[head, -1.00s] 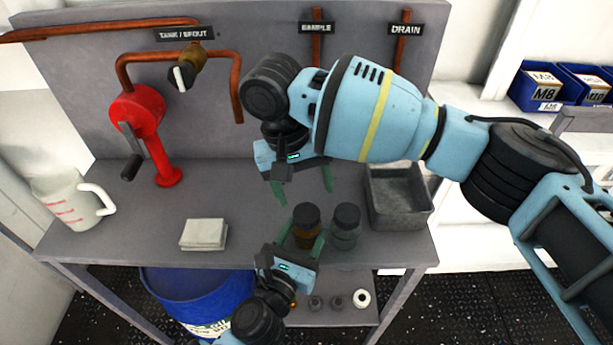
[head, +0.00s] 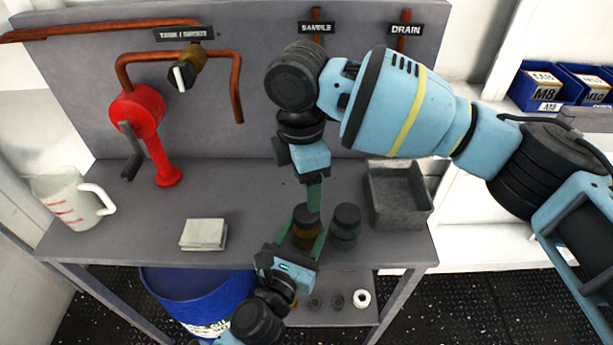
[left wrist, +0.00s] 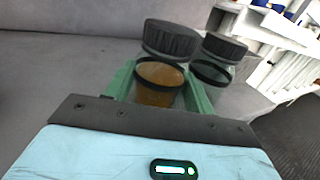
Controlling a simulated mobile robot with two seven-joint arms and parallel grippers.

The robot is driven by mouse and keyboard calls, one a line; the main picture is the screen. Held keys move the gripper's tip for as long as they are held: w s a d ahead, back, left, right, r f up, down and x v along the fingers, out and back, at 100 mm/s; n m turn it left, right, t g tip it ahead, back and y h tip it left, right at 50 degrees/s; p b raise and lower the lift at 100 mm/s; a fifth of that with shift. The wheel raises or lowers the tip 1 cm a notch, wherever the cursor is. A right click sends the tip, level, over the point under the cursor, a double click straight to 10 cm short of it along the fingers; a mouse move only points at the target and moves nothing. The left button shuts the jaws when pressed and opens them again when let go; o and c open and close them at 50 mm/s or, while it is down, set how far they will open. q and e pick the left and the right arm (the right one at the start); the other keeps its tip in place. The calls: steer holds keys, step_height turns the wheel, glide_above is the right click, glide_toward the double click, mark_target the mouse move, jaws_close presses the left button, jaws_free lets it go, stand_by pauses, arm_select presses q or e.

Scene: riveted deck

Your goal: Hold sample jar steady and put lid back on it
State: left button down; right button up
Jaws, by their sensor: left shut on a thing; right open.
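The sample jar with amber contents (head: 304,238) stands upright near the table's front. A dark lid (head: 303,213) shows at its top. In the left wrist view the amber jar (left wrist: 156,88) is between my green fingers, with the black lid (left wrist: 171,38) above it; I cannot tell whether it is fully seated. My left gripper (head: 306,242) is shut on the jar's body from the front. My right gripper (head: 314,198) is open and points down just above and beside the lid. One finger hides part of the lid, and the fingers overlap in this view.
A second dark-lidded jar (head: 345,238) stands close on the right, also in the left wrist view (left wrist: 212,72).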

mark_target(306, 212)
steer(key=n, duration=0.5)
steer(key=shift+r+y, duration=0.25)
steer(key=shift+y, duration=0.05)
steer(key=shift+f, duration=4)
steer(key=c, duration=1.1)
steer(key=m, duration=0.5)
steer(key=shift+s+m, duration=0.1)
steer(key=shift+m, duration=0.3)
steer(key=m, duration=0.5)
steer(key=o, duration=1.2)
